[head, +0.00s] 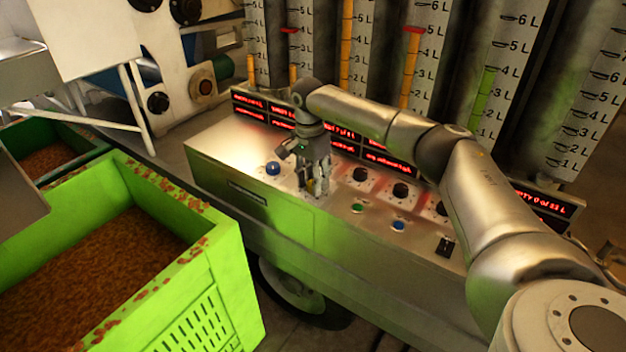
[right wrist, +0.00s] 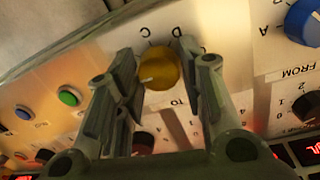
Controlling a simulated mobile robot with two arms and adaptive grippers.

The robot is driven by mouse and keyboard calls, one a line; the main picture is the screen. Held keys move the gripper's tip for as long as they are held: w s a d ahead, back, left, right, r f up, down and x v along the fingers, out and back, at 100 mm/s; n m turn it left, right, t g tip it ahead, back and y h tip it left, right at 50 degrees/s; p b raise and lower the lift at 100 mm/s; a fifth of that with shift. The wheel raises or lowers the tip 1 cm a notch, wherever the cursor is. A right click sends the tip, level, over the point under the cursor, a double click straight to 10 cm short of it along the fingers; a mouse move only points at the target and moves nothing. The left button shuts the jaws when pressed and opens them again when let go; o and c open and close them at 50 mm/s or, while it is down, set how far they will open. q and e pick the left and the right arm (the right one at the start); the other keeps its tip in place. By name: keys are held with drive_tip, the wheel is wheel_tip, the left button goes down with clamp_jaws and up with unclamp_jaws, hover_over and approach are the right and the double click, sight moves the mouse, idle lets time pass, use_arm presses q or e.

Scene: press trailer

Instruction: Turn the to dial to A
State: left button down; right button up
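The TO dial is a yellow round knob (right wrist: 158,68) on the light control panel, with an upside-down TO label beneath it in the right wrist view. Letters C and D show above it; a short white mark lies on its lower left side. The A for this dial cannot be made out. My right gripper (right wrist: 161,62) has its two fingers on either side of the knob, very close to it; whether they press on it I cannot tell. In the head view this gripper (head: 314,190) points down at the panel (head: 222,150). My left gripper is not in view.
A blue FROM dial (head: 273,168) sits left of the gripper. Black knobs (head: 359,174) and green (head: 358,208) and blue (head: 398,225) buttons lie to the right. Red displays (head: 265,108) and tall gauges stand behind. A green crate (head: 225,262) is at the lower left.

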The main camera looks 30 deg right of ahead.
drive_tip(key=o, duration=0.3)
drive_tip(key=r, duration=1.2)
drive_tip(key=shift+w+a, duration=0.1)
drive_tip(key=shift+w, duration=0.25)
